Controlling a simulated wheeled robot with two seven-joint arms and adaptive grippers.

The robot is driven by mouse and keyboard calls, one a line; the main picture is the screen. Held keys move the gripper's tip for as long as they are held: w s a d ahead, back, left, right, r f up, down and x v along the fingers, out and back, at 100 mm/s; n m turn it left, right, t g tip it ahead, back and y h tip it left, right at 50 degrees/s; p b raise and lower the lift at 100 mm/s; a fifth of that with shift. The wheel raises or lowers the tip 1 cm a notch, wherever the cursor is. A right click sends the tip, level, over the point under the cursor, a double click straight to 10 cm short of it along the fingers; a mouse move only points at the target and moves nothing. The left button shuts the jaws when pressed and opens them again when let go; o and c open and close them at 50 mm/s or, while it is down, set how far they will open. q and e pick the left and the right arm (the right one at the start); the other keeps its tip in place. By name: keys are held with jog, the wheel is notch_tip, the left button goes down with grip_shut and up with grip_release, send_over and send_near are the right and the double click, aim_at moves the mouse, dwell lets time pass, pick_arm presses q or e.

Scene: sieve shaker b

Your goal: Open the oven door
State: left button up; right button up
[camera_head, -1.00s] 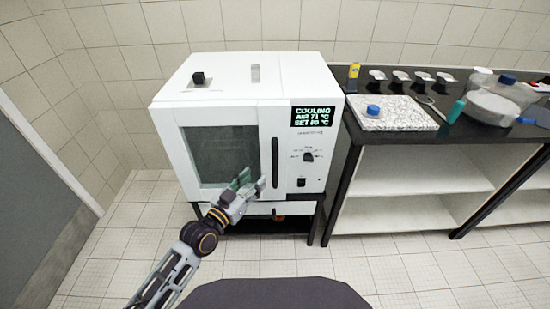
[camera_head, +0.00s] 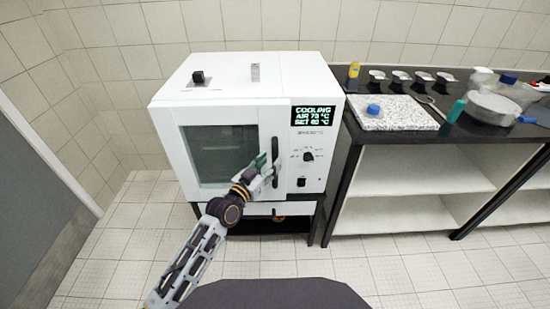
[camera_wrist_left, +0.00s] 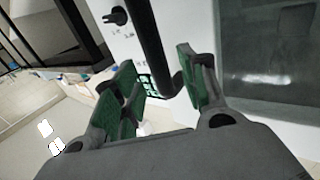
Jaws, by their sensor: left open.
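The white oven (camera_head: 240,90) stands on a dark stand, its door (camera_head: 215,155) with a dark window shut. The black vertical handle (camera_head: 275,150) is on the right side of the door; it also shows in the left wrist view (camera_wrist_left: 147,40). Whether a pad touches the handle I cannot tell. The display reads COOLING, with air near 73 °C and set 60 °C. My right gripper is not in view.
A dark-topped bench (camera_head: 400,141) with open white shelves stands right of the oven. On it are a speckled slab (camera_head: 400,118) with a blue-capped item, several small dishes and a white bowl (camera_head: 492,107). The tiled floor left of the oven is free.

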aim_at(273, 159)
pick_arm(q)
jog(key=shift+x, duration=2)
grip_shut()
